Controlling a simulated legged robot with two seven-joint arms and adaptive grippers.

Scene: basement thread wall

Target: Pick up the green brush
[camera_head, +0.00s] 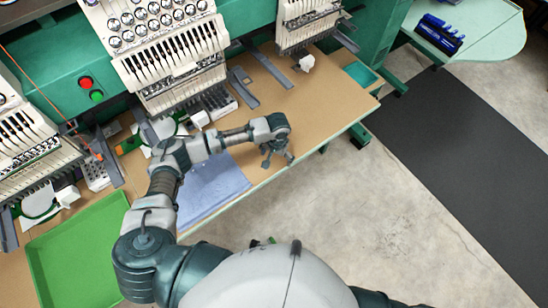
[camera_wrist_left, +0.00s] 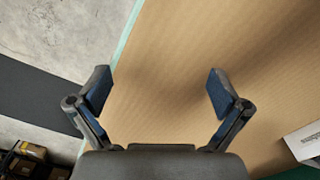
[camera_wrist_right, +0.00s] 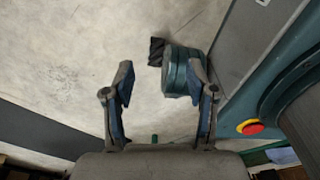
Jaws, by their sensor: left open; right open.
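A small green item with an orange-brown part (camera_head: 129,144) lies on the brown tabletop (camera_head: 310,100), left of my left forearm in the head view. It may be the green brush, but it is too small to be sure. My left gripper (camera_head: 278,163) is open and empty over the tabletop near its front edge, well to the right of that item. The left wrist view shows its parted fingers (camera_wrist_left: 158,88) above bare tabletop. My right gripper (camera_wrist_right: 160,85) is open and empty over the pale floor in the right wrist view. No brush shows in either wrist view.
A green tray (camera_head: 80,255) lies at the left and a blue-grey cloth (camera_head: 213,187) lies near the front edge. White embroidery machine heads (camera_head: 165,50) stand along the back. Blue items (camera_head: 438,32) lie on a pale green table at the far right. A dark mat (camera_head: 460,150) covers some floor.

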